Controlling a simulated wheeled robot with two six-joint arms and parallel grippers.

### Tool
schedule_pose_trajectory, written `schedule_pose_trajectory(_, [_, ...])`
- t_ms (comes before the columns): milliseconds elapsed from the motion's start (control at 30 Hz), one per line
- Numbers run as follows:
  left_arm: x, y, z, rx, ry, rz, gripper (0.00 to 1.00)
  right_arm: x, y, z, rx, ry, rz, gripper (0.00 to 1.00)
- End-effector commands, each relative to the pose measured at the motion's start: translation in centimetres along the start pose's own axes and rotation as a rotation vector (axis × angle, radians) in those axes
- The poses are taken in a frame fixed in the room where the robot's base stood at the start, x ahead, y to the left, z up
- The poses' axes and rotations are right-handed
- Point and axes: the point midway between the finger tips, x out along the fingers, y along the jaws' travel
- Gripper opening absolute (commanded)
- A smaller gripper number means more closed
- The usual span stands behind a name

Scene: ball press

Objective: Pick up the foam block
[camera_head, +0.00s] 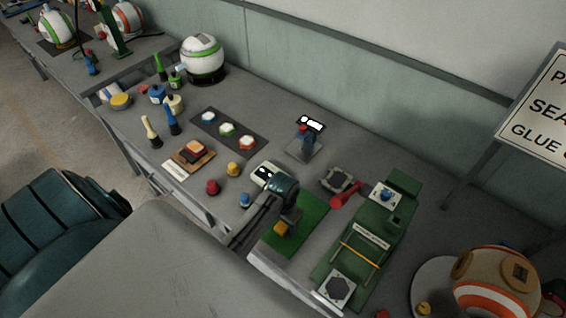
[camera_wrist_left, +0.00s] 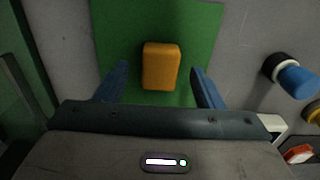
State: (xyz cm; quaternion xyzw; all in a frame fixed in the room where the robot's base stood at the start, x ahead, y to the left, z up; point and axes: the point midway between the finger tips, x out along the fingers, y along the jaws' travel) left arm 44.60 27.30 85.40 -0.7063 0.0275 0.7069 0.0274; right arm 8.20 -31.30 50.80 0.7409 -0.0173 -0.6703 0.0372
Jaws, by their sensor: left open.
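The foam block (camera_wrist_left: 161,66) is an orange-yellow rounded block lying on a green mat (camera_wrist_left: 115,25). In the head view the foam block (camera_head: 280,228) shows on the green mat (camera_head: 310,215), just below my left gripper (camera_head: 287,212). In the left wrist view my left gripper (camera_wrist_left: 155,85) is open, with one blue finger on each side of the block. Clear gaps show between the block and both fingers, and the block lies slightly forward of the line between the fingertips. My right gripper is not in view.
Left of the mat are a blue-capped knob (camera_head: 244,200), a yellow knob (camera_head: 233,169) and a red knob (camera_head: 213,187).

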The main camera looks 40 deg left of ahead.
Motion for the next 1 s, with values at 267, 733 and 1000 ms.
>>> schedule_pose_trajectory(267, [1.7,0.0,0.0,0.0,0.0,0.0,0.62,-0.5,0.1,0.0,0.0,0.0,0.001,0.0])
schedule_pose_trajectory(733, [1.6,0.0,0.0,0.0,0.001,0.0,0.11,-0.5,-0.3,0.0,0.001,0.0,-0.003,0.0])
schedule_pose_trajectory(1000, [1.4,0.0,-0.1,0.0,0.003,0.0,0.11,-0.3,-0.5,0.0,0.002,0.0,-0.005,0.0])
